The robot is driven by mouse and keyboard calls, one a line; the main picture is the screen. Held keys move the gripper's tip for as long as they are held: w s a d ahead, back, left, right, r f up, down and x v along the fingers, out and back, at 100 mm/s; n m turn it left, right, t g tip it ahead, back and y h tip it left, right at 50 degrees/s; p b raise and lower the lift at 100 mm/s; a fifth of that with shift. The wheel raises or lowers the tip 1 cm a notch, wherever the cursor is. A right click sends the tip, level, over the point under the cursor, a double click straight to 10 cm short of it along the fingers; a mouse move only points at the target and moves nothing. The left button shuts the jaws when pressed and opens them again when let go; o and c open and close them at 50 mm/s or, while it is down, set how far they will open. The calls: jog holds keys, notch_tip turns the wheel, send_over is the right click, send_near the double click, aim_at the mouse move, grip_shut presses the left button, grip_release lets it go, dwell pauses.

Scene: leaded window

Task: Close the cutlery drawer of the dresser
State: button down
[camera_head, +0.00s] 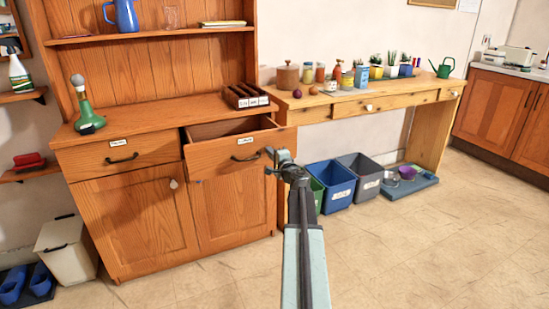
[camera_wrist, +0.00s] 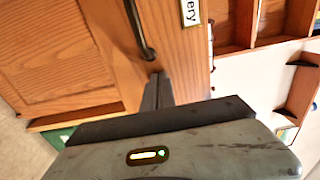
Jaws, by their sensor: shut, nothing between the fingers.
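The cutlery drawer (camera_head: 240,152) is the right-hand drawer of the wooden dresser (camera_head: 130,205). It stands partly open, and its inside shows behind the front. The drawer front has a white label and a dark bar handle (camera_head: 245,157). My gripper (camera_head: 277,158) is shut and empty, close to the right end of the drawer front. In the wrist view the shut fingers (camera_wrist: 157,88) point at the drawer front, beside the end of the handle (camera_wrist: 140,30). I cannot tell whether they touch it. Part of the label (camera_wrist: 191,12) shows there too.
The left drawer (camera_head: 118,155) is shut. A green bottle (camera_head: 86,115) and a divided wooden tray (camera_head: 246,96) stand on the dresser top. Blue and grey bins (camera_head: 338,187) stand under the side table (camera_head: 370,99), to the right. The floor in front is clear.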

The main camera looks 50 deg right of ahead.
jog(key=x, duration=2)
jog(key=shift+w, duration=0.1)
jog(key=shift+w+d+r, duration=0.1)
jog(key=shift+w+r, duration=0.05)
jog(key=shift+w, duration=0.2)
jog(key=shift+w+r, duration=0.1)
jog(key=shift+w, duration=0.05)
jog(key=v, duration=1.5)
jog(key=shift+d+f, duration=0.1)
jog(key=shift+f, duration=0.2)
